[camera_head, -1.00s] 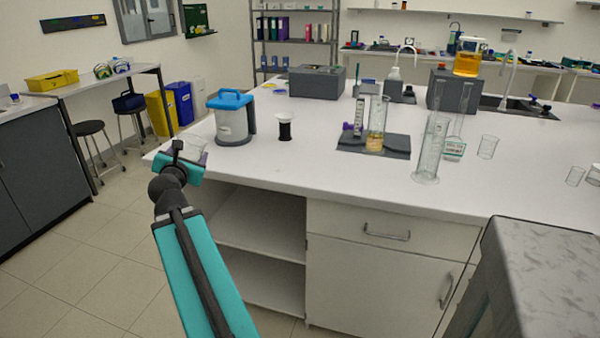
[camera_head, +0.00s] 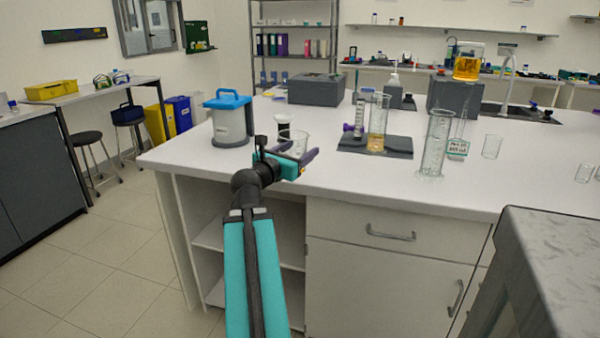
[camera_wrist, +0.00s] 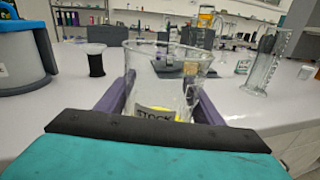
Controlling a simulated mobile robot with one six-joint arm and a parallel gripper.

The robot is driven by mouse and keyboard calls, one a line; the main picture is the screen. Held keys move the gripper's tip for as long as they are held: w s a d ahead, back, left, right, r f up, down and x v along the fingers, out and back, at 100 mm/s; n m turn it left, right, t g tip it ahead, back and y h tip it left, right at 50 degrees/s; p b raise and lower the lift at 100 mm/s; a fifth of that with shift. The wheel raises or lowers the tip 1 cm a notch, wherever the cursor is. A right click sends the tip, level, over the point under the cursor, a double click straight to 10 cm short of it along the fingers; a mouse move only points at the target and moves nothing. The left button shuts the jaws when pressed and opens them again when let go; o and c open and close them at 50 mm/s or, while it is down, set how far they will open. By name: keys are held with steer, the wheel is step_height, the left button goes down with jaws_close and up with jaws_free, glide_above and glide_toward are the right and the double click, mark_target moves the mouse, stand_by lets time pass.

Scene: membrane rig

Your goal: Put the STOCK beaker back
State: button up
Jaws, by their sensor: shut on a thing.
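In the head view the beaker (camera_head: 297,141) is held by my gripper (camera_head: 296,158) at the front edge of the white bench (camera_head: 240,172). I cannot tell whether its base touches the bench top. The label is partly hidden by the gripper body.
A blue-lidded canister (camera_head: 228,120) and a black-and-white pot (camera_head: 284,126) stand behind and left. A dark mat (camera_head: 352,146) holds a cylinder with yellow liquid (camera_head: 377,125). An amber-filled vessel (camera_head: 467,68) sits on a grey block (camera_head: 453,97).

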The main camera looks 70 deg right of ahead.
steer(key=shift+g, duration=0.9)
steer(key=s, duration=0.3)
steer(key=s+d+b, duration=0.1)
steer(key=s, duration=0.1)
steer(key=shift+w+d+r+p, duration=0.1)
steer(key=shift+p, duration=0.5)
steer(key=shift+w+d+f+p, duration=0.3)
steer(key=shift+w+d+p, duration=0.35)
steer(key=shift+w+d, duration=1.05)
steer(key=shift+w+d+f+p, duration=0.25)
steer(key=shift+w+d+p, duration=0.5)
steer(key=shift+d, duration=1.85)
steer(key=shift+w+d+f+p, duration=0.3)
steer(key=shift+w+d+p, duration=0.3)
steer(key=shift+w+d, duration=1.1)
steer(key=shift+s+d, duration=0.45)
steer(key=shift+d, duration=0.05)
